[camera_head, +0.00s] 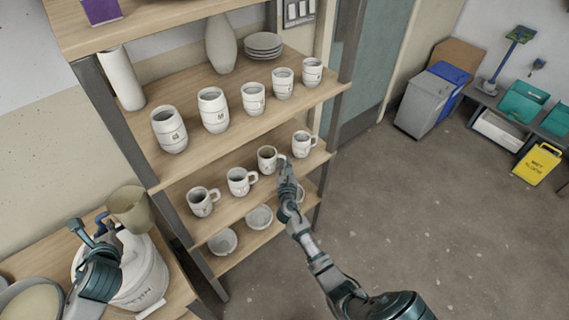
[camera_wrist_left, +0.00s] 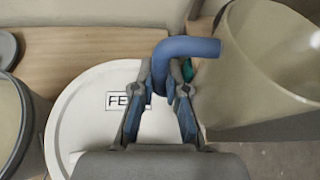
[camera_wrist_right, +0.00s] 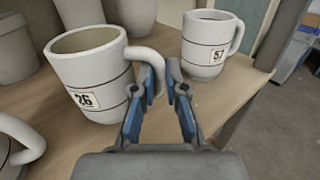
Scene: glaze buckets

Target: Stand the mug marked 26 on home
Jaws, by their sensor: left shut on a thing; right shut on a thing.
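The white mug marked 26 (camera_wrist_right: 90,75) stands upright on the wooden shelf; it also shows in the head view (camera_head: 267,160). My right gripper (camera_wrist_right: 165,88) is shut on its handle, at the right of the mug; in the head view the gripper (camera_head: 286,168) reaches in from the front. My left gripper (camera_wrist_left: 160,88) is shut on the blue handle (camera_wrist_left: 188,47) of a beige jug (camera_wrist_left: 265,70). The jug (camera_head: 131,212) is held above a white lidded bucket (camera_head: 150,280). I see no place marked home.
A mug marked 57 (camera_wrist_right: 207,45) stands close on the right of mug 26, and another mug (camera_head: 240,182) on its left. Jars (camera_head: 213,112) fill the shelf above; bowls (camera_head: 259,218) sit below. A shelf post (camera_head: 340,90) stands at the right.

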